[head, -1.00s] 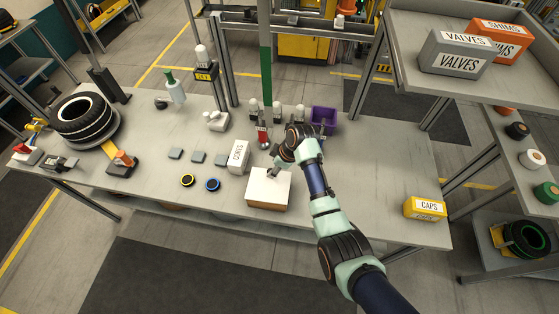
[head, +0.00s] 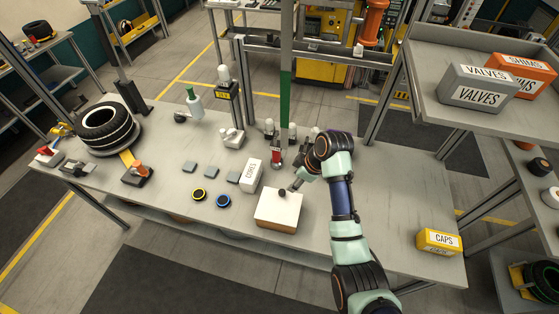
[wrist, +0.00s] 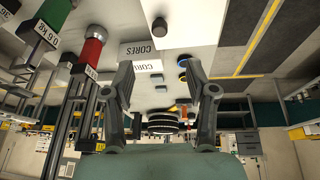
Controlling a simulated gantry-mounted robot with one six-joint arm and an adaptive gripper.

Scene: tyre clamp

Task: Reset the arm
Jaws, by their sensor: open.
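My gripper (head: 293,186) is open and empty, just right of and above a dark round knob (head: 281,194). The knob sits on a white-topped block (head: 276,210) with brown sides, near the front of the workbench (head: 350,240). In the wrist view, my gripper (wrist: 166,88) shows two fingers spread apart with nothing between them. The knob (wrist: 160,23) appears beyond them, on the white block top (wrist: 195,15). My arm reaches in from the lower right of the head view and hides part of the bench.
A white CORES box (head: 252,175) stands left of the block, with yellow (head: 198,195) and blue (head: 223,201) rings nearby. A red cylinder (head: 277,157) stands behind. A tyre (head: 108,128) is far left; a yellow CAPS box (head: 438,241) is right. Bench between arm and CAPS box is clear.

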